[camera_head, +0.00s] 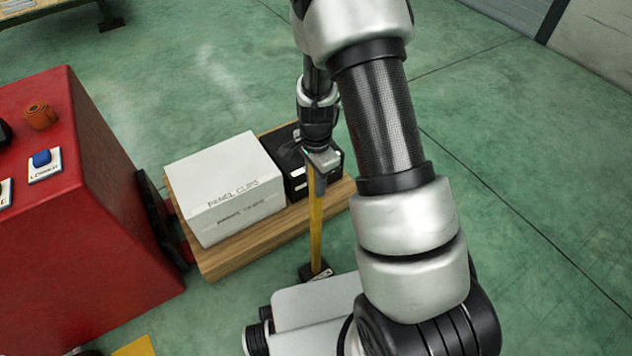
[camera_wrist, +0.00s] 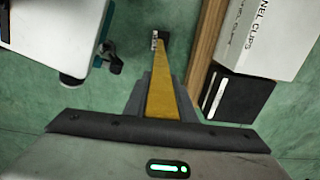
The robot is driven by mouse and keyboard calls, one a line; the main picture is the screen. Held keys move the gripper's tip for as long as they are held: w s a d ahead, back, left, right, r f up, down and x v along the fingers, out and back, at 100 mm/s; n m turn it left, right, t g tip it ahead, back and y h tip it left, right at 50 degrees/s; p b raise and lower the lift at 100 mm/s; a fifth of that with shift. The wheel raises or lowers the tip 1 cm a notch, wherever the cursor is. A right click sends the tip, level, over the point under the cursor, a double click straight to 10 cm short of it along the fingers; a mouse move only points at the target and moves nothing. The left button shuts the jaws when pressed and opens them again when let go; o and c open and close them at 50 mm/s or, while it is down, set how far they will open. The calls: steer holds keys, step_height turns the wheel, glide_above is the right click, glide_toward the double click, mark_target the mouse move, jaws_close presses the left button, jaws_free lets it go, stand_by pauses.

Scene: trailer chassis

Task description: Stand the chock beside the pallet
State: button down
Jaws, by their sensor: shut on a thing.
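The chock has a long yellow handle (camera_head: 316,228) and a small black block (camera_head: 317,273) at its lower end. My gripper (camera_head: 319,172) is shut on the upper end of the handle, which points down and looks nearly upright. In the wrist view the handle (camera_wrist: 162,88) runs out from between my fingers (camera_wrist: 160,95) to the black block (camera_wrist: 158,36). The wooden pallet (camera_head: 240,262) lies just behind the chock, and its edge (camera_wrist: 206,45) shows right of the handle in the wrist view. A gap of green floor separates block and pallet. I cannot tell whether the block touches the floor.
A white box (camera_head: 232,190) marked "PANEL CLIPS" and a black case (camera_head: 297,180) sit on the pallet. A red cabinet (camera_head: 75,200) with controls stands at the left. Green floor (camera_head: 520,170) is open at the right.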

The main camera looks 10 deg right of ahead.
steer(key=c, duration=1.5)
jaws_free()
steer(key=shift+f, duration=0.1)
step_height(320, 180, up, 12)
steer(key=p, duration=0.3)
steer(key=shift+p, duration=0.4)
steer(key=s+r+n+t, duration=0.1)
steer(key=s+r+n, duration=0.2)
steer(key=r, duration=0.4)
steer(key=s+a+r+n+t, duration=0.1)
steer(key=s+r+n, duration=0.2)
steer(key=r, duration=0.4)
steer(key=s+r+n+t, duration=0.2)
steer(key=s+r+n, duration=0.15)
steer(key=r, duration=0.45)
steer(key=s+r+n, duration=0.1)
steer(key=s, duration=0.2)
steer(key=s+r+n+t, duration=0.1)
steer(key=s+r+n, duration=0.1)
steer(key=s, duration=0.1)
steer(key=s+d+r+n, duration=0.1)
steer(key=s+n, duration=0.1)
steer(key=s, duration=0.1)
steer(key=shift+r+t, duration=0.2)
steer(key=shift+t, duration=0.1)
